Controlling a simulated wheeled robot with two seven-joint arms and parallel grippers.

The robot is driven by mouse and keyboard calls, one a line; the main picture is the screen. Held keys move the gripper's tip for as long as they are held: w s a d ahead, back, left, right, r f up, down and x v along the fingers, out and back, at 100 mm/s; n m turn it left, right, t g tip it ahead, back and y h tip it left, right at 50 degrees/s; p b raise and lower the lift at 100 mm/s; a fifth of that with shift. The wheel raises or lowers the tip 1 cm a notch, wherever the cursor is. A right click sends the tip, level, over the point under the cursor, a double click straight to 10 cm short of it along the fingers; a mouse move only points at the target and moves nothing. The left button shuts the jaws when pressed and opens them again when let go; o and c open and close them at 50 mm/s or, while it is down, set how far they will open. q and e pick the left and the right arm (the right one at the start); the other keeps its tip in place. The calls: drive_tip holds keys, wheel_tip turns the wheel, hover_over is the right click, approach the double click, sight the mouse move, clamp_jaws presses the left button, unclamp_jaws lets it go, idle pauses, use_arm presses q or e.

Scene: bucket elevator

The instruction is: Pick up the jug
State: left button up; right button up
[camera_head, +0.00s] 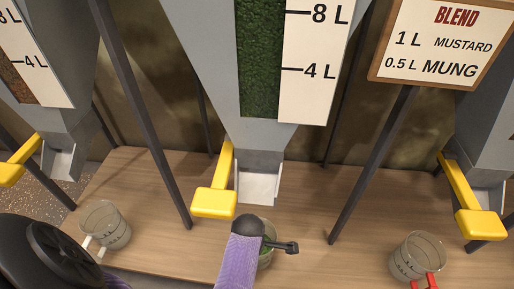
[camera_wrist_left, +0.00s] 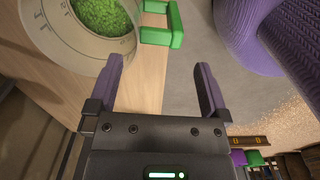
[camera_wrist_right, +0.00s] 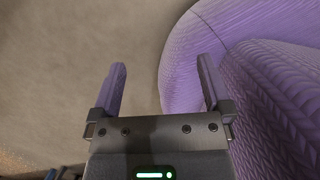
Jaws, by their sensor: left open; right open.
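A clear jug (camera_wrist_left: 62,50) with green grains in it and a green handle (camera_wrist_left: 176,24) is at the top left of the left wrist view. In the head view this jug (camera_head: 267,259) stands under the middle hopper's spout, mostly hidden behind my left arm. My left gripper (camera_wrist_left: 159,62) is open and empty; the green handle lies just ahead of its fingertips, apart from them. My right gripper (camera_wrist_right: 162,62) is open and empty, over bare floor and beside my purple-covered body. The head view does not show either gripper's fingertips clearly.
A jug with a white handle (camera_head: 108,225) stands left on the wooden bench (camera_head: 155,175), and one with a red handle (camera_head: 418,257) stands right. Hoppers with yellow levers (camera_head: 215,195) hang above. Dark slanted posts (camera_head: 375,160) rise from the bench. A sign (camera_head: 445,42) reads BLEND.

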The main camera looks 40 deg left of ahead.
use_arm(q)
drive_tip(key=f+b, duration=0.3)
drive_tip(key=f, duration=0.2)
drive_tip(key=shift+s+f+b, duration=0.2)
drive_tip(key=shift+f+b, duration=0.05)
drive_tip(key=shift+b, duration=0.1)
drive_tip(key=shift+w+f+b, duration=0.15)
drive_tip(key=shift+f+b, duration=0.45)
drive_tip(key=shift+f, duration=0.2)
clamp_jaws()
use_arm(e)
drive_tip(key=w+f, duration=0.4)
drive_tip(key=w, duration=0.1)
drive_tip(key=shift+w+f, duration=0.15)
drive_tip(key=shift+w, duration=0.2)
